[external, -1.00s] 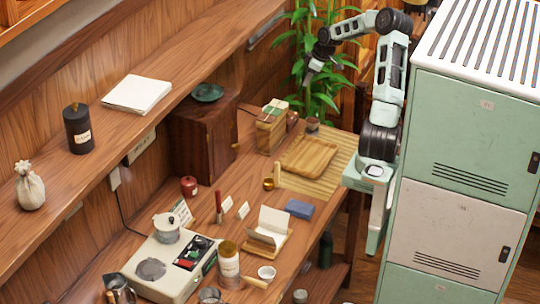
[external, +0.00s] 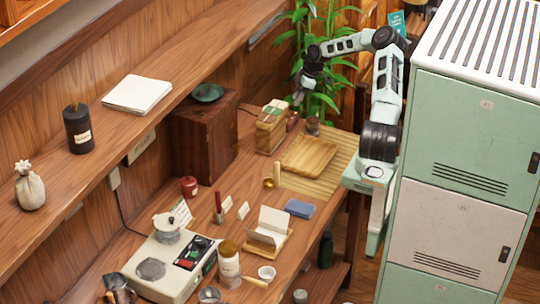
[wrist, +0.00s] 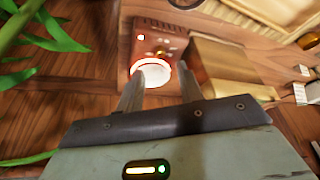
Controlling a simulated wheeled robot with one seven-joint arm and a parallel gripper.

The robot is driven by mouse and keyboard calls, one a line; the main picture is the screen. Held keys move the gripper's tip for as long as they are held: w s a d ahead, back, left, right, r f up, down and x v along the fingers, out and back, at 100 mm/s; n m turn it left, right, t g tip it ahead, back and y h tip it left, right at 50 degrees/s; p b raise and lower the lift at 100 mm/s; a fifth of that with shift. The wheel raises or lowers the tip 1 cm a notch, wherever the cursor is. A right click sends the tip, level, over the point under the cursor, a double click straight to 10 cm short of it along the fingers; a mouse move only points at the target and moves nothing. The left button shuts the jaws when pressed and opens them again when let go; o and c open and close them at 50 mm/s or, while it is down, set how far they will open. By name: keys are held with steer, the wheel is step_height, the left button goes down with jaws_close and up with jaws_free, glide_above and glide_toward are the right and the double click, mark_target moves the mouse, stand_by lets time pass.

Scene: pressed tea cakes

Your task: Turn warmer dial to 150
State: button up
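A small reddish-brown unit (wrist: 165,35) with a pale round dial (wrist: 155,73) ringed in glowing red shows in the wrist view; I take this as the warmer dial. My gripper (wrist: 160,85) is open, with its two fingers to either side of the dial in that view. I cannot tell whether they touch it. No number can be read on the dial. In the external view my gripper (external: 298,98) hangs above the back of the counter, by the plant, near the small reddish unit (external: 292,121), which is mostly hidden behind a box.
A gold-topped box (wrist: 225,70) stands right beside the unit; it also shows in the external view (external: 270,132). A plant (wrist: 45,35) crowds the left. A wooden tray (external: 310,154) and a hot plate with a control panel (external: 155,290) are on the counter.

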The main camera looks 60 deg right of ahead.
mark_target(291, 116)
steer(key=p+x, duration=0.1)
steer(key=x, duration=0.5)
steer(key=shift+w+f, duration=0.15)
steer(key=shift+f, duration=0.1)
jaws_close()
